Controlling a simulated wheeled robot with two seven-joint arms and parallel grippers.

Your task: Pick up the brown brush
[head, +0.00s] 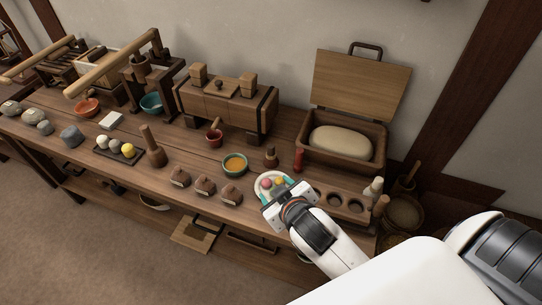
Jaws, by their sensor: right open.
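I cannot make out for sure which thing is the brown brush. A small upright brown piece with a knobbed top (271,157), on the table between the orange-filled bowl and a red cylinder, may be it. My right gripper (275,187) is open over a pale plate (261,180) with several coloured balls, in front of that brown piece and apart from it. The gripper hides part of the plate. I cannot tell whether it touches a ball. My left gripper is out of view.
The wooden table (206,157) is crowded. A green bowl with orange contents (235,164), a red cylinder (299,160) and several brown labelled lumps (205,185) are near. An open wooden box (342,143) stands behind right, a holed rack (345,204) to the right.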

